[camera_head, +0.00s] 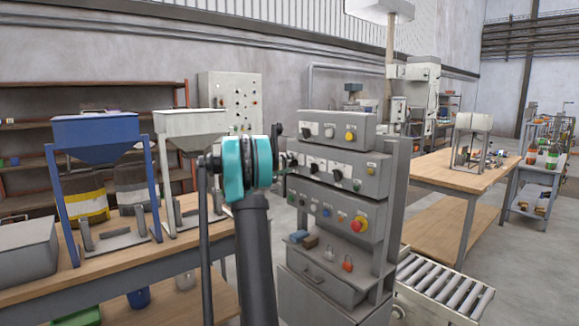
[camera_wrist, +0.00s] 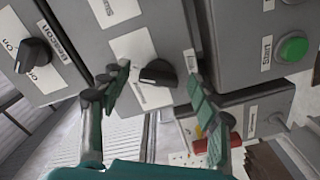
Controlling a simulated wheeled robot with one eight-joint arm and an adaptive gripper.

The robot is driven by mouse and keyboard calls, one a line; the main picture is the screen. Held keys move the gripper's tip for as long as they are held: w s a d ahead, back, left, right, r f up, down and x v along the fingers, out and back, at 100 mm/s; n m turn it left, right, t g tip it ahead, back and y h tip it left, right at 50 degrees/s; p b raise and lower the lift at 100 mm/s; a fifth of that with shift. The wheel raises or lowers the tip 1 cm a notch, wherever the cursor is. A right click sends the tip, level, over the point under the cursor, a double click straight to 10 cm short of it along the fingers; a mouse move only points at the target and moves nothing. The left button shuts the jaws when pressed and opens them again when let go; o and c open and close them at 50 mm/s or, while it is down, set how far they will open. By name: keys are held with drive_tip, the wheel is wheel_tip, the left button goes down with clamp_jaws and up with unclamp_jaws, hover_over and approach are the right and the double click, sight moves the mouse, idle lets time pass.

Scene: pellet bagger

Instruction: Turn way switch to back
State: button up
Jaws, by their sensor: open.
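In the wrist view a black rotary switch (camera_wrist: 158,74) sits on a white label plate on a grey control box. Its label is not fully readable, so I cannot confirm that it is the way switch. My gripper (camera_wrist: 157,79) is open, one finger on each side of this knob, with visible gaps; I cannot tell how far its tips are from the panel. In the head view my gripper (camera_head: 281,152) is at the left edge of the stacked control boxes (camera_head: 345,172), mostly hidden behind my teal wrist.
A second black knob (camera_wrist: 33,54), labelled BEACON and ON, is at the left of the wrist view. A green button (camera_wrist: 292,48) is at the right. A blue hopper (camera_head: 95,130) stands on the left bench.

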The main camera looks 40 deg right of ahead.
drive_tip(key=a, duration=1.1)
drive_tip(key=shift+s+a, duration=0.15)
drive_tip(key=shift+s, duration=0.3)
